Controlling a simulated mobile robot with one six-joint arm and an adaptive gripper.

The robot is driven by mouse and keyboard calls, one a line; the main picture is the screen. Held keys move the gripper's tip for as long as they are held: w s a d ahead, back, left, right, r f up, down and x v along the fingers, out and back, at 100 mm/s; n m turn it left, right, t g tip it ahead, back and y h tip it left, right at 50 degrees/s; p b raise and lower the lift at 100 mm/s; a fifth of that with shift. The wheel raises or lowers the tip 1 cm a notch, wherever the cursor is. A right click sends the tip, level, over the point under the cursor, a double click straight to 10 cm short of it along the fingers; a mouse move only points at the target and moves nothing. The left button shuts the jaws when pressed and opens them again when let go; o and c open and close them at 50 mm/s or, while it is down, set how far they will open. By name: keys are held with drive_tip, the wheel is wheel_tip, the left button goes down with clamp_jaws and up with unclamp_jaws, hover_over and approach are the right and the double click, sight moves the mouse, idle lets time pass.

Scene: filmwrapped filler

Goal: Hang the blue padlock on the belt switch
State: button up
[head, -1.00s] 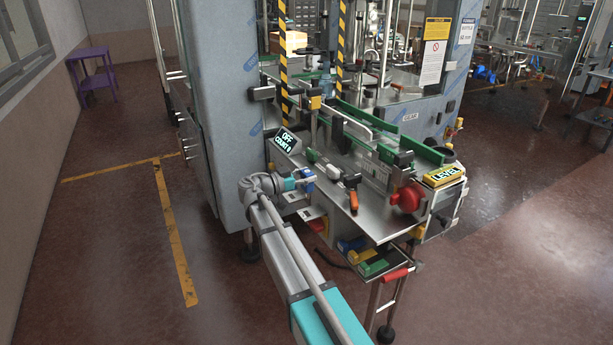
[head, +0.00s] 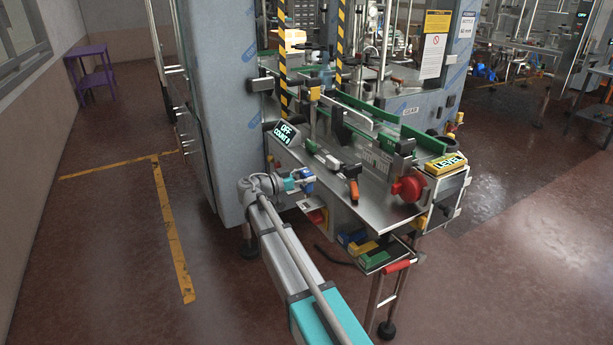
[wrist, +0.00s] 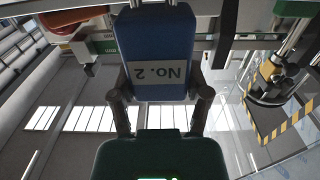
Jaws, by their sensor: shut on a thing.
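The blue padlock (wrist: 158,40) is between the two dark fingers of my gripper (wrist: 160,88) in the wrist view. Its label "No. 2" reads upside down, and bits of its metal shackle show at the top edge. In the head view my gripper (head: 297,180) and a bit of blue (head: 307,186) are at the left front edge of the steel machine table. A red round switch (head: 407,188) sits at the table's right front corner, well right of my gripper. I cannot tell for sure that it is the belt switch.
An "OFF COUNT 0" display (head: 286,133) stands just behind my gripper. An orange-handled tool (head: 353,188) lies on the steel table (head: 370,208). A yellow "LEVEL" box (head: 445,164) is at the right. Below hangs a tray with blue, yellow and green blocks (head: 373,259).

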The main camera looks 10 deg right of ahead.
sight(306, 192)
drive_tip(key=shift+f+b, duration=2.65)
drive_tip(key=shift+f, duration=0.15)
drive_tip(key=shift+f+b, duration=0.35)
drive_tip(key=o, duration=1.3)
drive_tip(key=v, duration=1.2)
